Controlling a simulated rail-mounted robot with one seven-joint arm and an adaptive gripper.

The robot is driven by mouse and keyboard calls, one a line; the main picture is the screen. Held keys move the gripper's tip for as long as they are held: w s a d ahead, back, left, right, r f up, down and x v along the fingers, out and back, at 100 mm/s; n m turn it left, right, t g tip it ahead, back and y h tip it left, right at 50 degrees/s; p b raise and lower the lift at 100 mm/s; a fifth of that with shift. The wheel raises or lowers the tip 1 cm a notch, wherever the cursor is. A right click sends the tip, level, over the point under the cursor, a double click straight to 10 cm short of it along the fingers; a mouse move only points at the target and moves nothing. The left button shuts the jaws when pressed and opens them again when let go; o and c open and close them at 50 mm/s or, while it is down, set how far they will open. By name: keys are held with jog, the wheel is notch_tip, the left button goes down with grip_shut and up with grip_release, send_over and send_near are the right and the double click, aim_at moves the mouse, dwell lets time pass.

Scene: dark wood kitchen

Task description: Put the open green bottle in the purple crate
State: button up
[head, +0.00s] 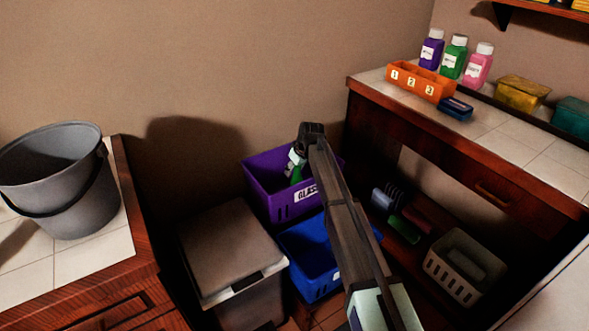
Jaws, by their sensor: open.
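The purple crate (268,206) stands on the floor below the counter, with a white label that starts "GLASS". A small green item (297,174) with white on it shows inside the crate, and it looks like the open green bottle. Its top and lower part are partly hidden, so I cannot tell whether it is upright. My arm reaches up from the bottom of the view and covers the crate's right part. My gripper (305,142) is at the arm's far end above the crate. It is open, and its fingers are hard to make out against the green item.
A blue crate (304,262) and a grey lidded bin (232,250) stand in front. A grey bucket (62,180) is on the left counter. Purple, green (453,58) and pink capped bottles stand behind an orange numbered tray (420,84). Shelves are at right.

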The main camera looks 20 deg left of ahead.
jog(key=p+v, duration=0.1)
jog(key=v, duration=1.1)
jog(key=shift+r, duration=0.1)
